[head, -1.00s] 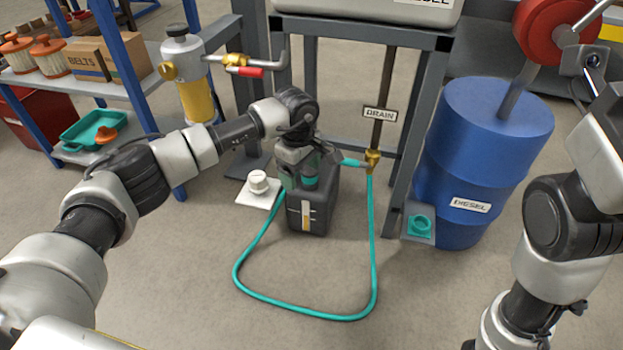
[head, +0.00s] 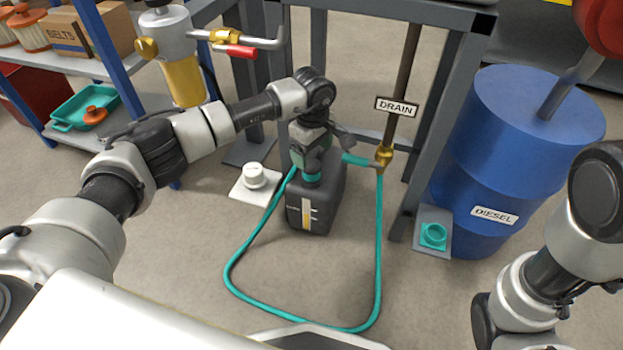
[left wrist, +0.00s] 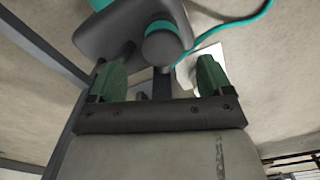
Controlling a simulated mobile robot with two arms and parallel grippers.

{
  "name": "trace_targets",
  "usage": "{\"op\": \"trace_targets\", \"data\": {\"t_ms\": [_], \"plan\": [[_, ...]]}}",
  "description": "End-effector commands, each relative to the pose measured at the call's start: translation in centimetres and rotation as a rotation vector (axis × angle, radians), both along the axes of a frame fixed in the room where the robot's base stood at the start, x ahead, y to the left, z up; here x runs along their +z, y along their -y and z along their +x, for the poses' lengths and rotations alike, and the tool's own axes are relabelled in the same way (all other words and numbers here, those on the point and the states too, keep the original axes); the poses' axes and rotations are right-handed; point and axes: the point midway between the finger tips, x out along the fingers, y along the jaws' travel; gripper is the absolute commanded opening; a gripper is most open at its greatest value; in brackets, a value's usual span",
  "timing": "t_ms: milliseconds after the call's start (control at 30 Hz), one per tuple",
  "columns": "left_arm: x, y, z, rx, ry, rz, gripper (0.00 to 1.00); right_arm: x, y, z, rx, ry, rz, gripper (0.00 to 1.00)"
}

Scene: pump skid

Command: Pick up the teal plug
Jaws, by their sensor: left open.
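A teal plug (head: 312,179) with a hose stands in the top of the dark jerry can (head: 325,207), mostly hidden under my left gripper in the head view. In the left wrist view it is a dark round end with a teal band (left wrist: 161,27), just ahead of the fingers. My left gripper (head: 311,160) points down over the can, its green fingers apart. In the left wrist view the gap of the left gripper (left wrist: 160,68) looks empty, with the plug beyond it. My right gripper is out of view; only its arm shows.
The teal hose (head: 228,272) loops over the floor to the brass drain valve (head: 384,155). A white cap (head: 254,175) on a white plate is left of the can. Frame legs stand behind.

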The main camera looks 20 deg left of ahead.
Motion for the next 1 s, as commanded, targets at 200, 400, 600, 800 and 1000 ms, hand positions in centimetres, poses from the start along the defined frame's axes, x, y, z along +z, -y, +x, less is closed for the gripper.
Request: {"op": "trace_targets", "data": {"t_ms": [200, 400, 600, 800, 1000], "plan": [[-1.1, 0.0, 0.0, 0.0, 0.001, 0.0, 0.8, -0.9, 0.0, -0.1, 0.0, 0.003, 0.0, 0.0], [-3.5, -0.2, -0.2, 0.001, 0.001, -0.002, 0.8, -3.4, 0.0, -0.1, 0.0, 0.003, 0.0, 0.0], [-5.5, -0.3, -0.2, 0.002, 0.0, -0.001, 0.8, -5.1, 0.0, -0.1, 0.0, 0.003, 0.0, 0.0], [-5.4, -0.3, -0.2, 0.002, 0.002, -0.001, 0.8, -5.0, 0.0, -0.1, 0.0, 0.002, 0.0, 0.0], [-5.4, -0.3, -0.2, 0.001, 0.001, 0.0, 0.59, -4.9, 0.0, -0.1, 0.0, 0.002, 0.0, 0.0]]}}
